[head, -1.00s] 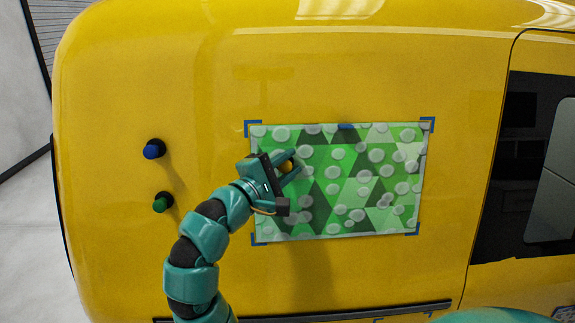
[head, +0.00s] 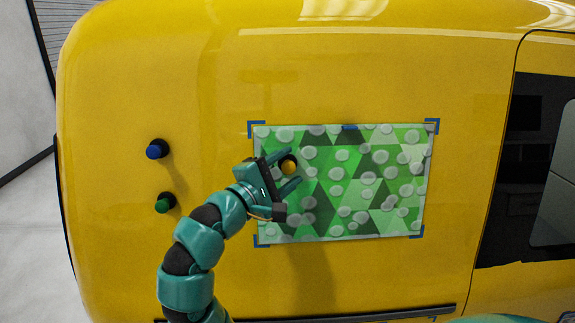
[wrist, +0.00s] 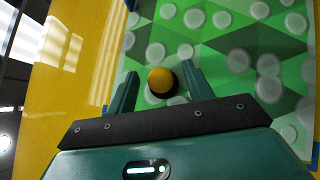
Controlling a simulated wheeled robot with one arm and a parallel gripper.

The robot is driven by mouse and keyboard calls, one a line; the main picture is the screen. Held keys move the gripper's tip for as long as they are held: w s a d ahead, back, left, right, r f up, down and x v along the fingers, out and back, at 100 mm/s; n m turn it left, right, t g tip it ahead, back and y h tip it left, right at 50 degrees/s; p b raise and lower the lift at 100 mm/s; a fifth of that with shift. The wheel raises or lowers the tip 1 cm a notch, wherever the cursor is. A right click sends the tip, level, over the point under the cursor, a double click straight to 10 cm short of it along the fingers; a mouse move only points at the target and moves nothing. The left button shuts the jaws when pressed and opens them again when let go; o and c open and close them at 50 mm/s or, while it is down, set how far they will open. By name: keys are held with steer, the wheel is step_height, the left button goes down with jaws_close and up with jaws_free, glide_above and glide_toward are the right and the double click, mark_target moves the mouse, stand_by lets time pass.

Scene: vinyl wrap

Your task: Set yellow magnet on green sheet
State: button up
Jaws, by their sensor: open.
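The green sheet (head: 350,205), patterned with triangles and pale round bubbles, lies on the yellow van panel. The yellow magnet (head: 289,167) sits on the left part of the sheet. My gripper (head: 294,168) is open, with one finger on each side of the magnet. In the wrist view the magnet (wrist: 160,80) stands between the open fingers (wrist: 160,88), with a gap on both sides. Its dark base is partly visible around the yellow knob.
A blue magnet (head: 157,149) and a green magnet (head: 165,203) sit on the panel to the left. Blue corner marks (head: 431,125) frame the sheet. A blue piece (head: 350,127) is at its top edge. A dark window is at the right.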

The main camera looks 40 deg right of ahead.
steer(key=b+v, duration=0.5)
steer(key=v, duration=1.1)
steer(key=shift+b, duration=0.4)
steer(key=shift+d+r, duration=0.1)
